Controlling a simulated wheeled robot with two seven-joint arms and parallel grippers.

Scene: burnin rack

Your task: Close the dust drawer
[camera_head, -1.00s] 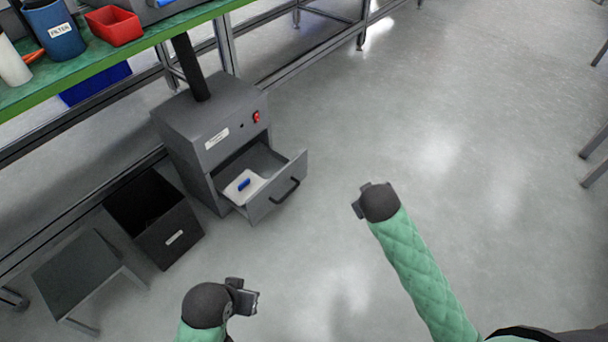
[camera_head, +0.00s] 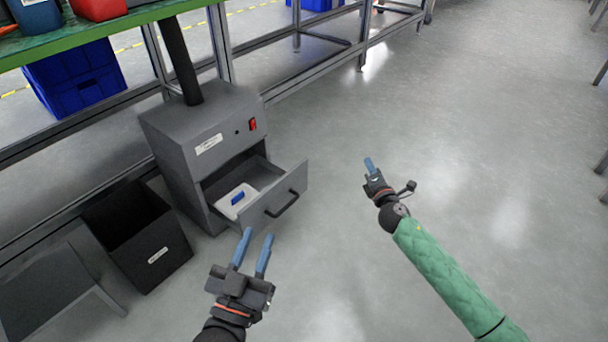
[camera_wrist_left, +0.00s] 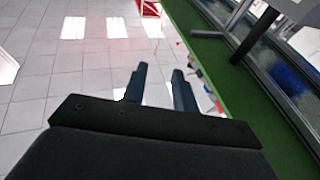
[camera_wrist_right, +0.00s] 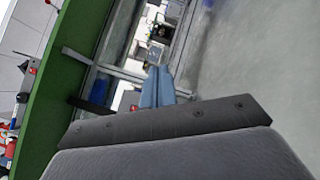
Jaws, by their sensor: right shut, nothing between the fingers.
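The dust drawer (camera_head: 283,199) is pulled out of the front of a grey cabinet (camera_head: 197,140) on the floor. It has a dark bar handle on its front, and a white piece (camera_head: 236,199) with a blue part lies inside it. My left gripper (camera_head: 256,240) is open and empty, in front of the drawer and below it in the head view. It also shows in the left wrist view (camera_wrist_left: 158,84). My right gripper (camera_head: 369,164) is shut and empty, to the right of the drawer and apart from it. Its closed fingers show in the right wrist view (camera_wrist_right: 158,84).
A black bin (camera_head: 150,246) with a white label stands left of the cabinet, and a grey stool (camera_head: 52,290) is beside it. A green-topped bench (camera_head: 110,27) runs above, with a blue crate (camera_head: 75,78) below. The floor right of the drawer is clear.

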